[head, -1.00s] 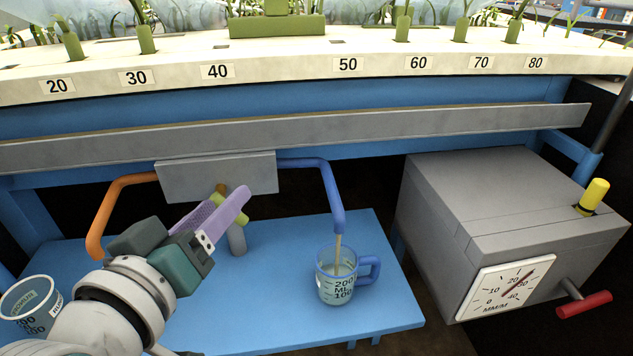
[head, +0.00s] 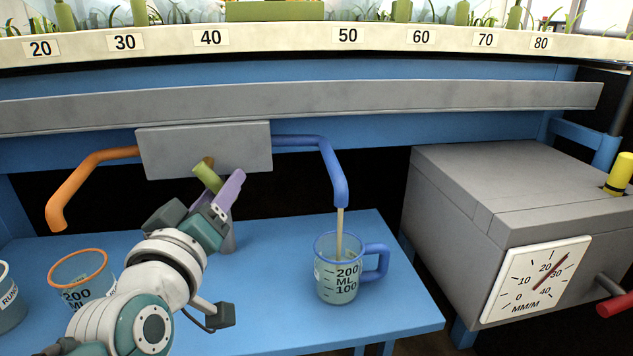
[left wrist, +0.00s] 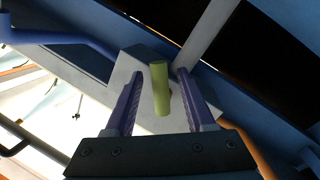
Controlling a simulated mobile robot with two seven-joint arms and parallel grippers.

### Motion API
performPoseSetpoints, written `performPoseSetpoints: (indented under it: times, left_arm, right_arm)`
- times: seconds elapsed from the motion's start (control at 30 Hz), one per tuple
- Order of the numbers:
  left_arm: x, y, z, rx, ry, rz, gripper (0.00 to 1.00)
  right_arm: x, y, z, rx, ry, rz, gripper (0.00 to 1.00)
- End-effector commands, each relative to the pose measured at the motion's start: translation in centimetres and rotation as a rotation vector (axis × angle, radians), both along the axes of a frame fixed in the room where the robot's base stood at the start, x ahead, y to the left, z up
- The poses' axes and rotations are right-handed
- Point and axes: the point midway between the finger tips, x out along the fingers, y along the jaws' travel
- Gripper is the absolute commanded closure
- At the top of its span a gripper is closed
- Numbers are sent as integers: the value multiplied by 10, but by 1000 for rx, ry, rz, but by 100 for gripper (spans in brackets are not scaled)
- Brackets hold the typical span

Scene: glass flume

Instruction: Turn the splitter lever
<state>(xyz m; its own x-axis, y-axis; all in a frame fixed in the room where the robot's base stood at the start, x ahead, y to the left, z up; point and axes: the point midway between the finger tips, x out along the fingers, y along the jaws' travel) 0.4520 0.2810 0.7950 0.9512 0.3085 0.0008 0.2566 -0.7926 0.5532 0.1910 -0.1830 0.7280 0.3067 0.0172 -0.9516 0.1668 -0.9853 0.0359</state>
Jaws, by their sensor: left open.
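The splitter is a grey box (head: 188,157) under the long grey channel, with an orange spout on its left and a blue spout (head: 328,165) on its right. Its short olive-green lever (head: 206,176) sticks out at the front; it also shows in the left wrist view (left wrist: 159,90). My left gripper (head: 221,188) is at the lever. In the left wrist view its two purple fingers (left wrist: 160,76) are open, one on each side of the lever, with gaps visible. A thin stream runs from the blue spout into the blue-handled measuring cup (head: 338,285). My right gripper is not in view.
An orange-rimmed cup (head: 79,278) stands on the blue table (head: 270,320) beside my left arm, and another cup (head: 8,305) is at the left edge. A grey box with a dial (head: 536,281) and red-handled crank stands at the right.

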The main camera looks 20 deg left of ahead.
Motion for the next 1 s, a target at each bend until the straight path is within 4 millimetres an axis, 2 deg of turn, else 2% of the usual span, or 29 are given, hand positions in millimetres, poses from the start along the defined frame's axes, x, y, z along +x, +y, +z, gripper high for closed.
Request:
performPoseSetpoints:
  times: [0.13, 0.4, 0.87, 1.0]
  left_arm:
    - [9, 3, 0, 1, 1, 1, 45]
    - [9, 3, 0, 1, 1, 1, 47]
    - [9, 3, 0, 1, 1, -1, 98]
    - [9, 3, 0, 1, 0, 0, 100]
  right_arm:
    - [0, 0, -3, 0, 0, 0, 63]
    - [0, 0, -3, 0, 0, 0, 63]
    - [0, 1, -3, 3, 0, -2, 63]
    - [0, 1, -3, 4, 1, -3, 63]
